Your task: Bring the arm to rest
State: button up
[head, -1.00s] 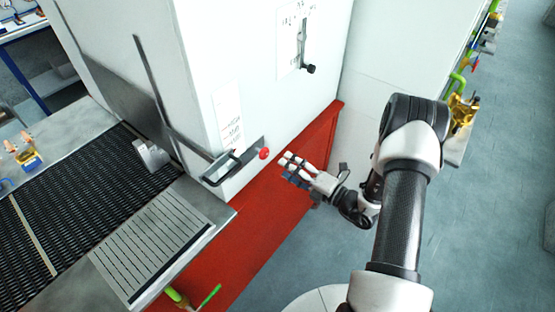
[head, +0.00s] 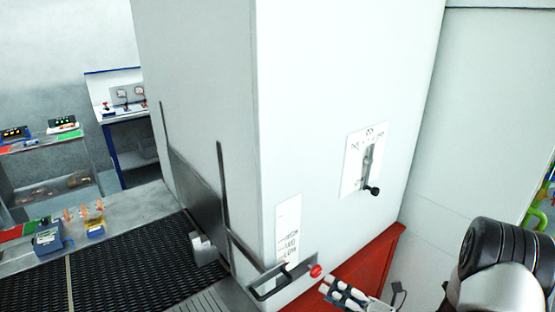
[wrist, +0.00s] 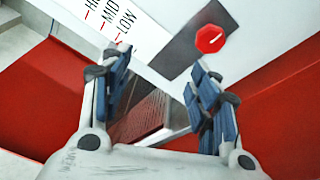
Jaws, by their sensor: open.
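My gripper (head: 346,296) is at the bottom of the head view, beside the white machine cabinet (head: 330,120), near its red button (head: 315,271). In the wrist view its two blue-padded fingers (wrist: 160,95) stand apart with nothing between them. The red button shows just beyond the right finger in the wrist view (wrist: 210,39). A printed scale with LOW and MID marks (wrist: 118,22) is above the left finger. My arm's dark and white joint fills the lower right of the head view; the rest of the arm is cut off.
A slotted lever plate with a black knob (head: 373,190) is on the cabinet front. A dark handle frame (head: 268,284) juts from its lower corner. The black mesh belt (head: 120,268) runs at the left. A red base (head: 372,258) lies below the cabinet.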

jog(key=s+a+r+n+g+h+b, duration=0.1)
jog(key=s+a+r+n+g+b, duration=0.1)
jog(key=s+a+r+n+g, duration=0.55)
jog(key=s+a+r+n+g+h+b, duration=0.15)
jog(key=s+a+n+g, duration=0.3)
jog(key=s+n, duration=0.7)
jog(key=s+d+r+n+t+h+b, duration=0.2)
jog(key=s+d+n+t+h, duration=0.3)
jog(key=n, duration=1.5)
jog(key=s+d+h+b, duration=0.1)
jog(key=s+d+h, duration=0.1)
jog(key=d+h, duration=0.2)
jog(key=shift+d+r+h+b, duration=0.2)
jog(key=shift+h+b, duration=0.1)
jog(key=shift+h, duration=0.55)
